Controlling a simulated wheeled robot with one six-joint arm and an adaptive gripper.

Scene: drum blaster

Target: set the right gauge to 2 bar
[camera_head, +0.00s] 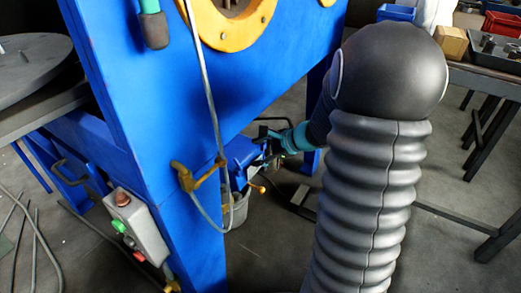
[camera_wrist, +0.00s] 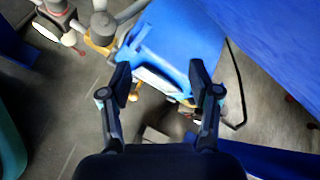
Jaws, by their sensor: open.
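I cannot clearly make out a gauge face or its reading in either view. In the wrist view, a pale round part (camera_wrist: 45,32) at the upper left may be a gauge seen nearly edge-on. Brass fittings (camera_wrist: 101,43) sit near it. My gripper (camera_wrist: 159,80) is open, its two dark fingers apart, with a blue housing (camera_wrist: 185,35) beyond and between them. I cannot tell whether the fingers touch the housing. A small orange knob (camera_wrist: 133,97) shows near the left finger. In the head view, my gripper (camera_head: 268,152) is beside the blue housing (camera_head: 241,152), low behind the blue cabinet's leg.
The large blue cabinet (camera_head: 130,85) fills the left of the head view. A brass valve (camera_head: 192,177) with a hose and a grey button box (camera_head: 137,228) are on its leg. A bucket (camera_head: 238,210) stands below the housing. A workbench (camera_head: 485,75) is at right.

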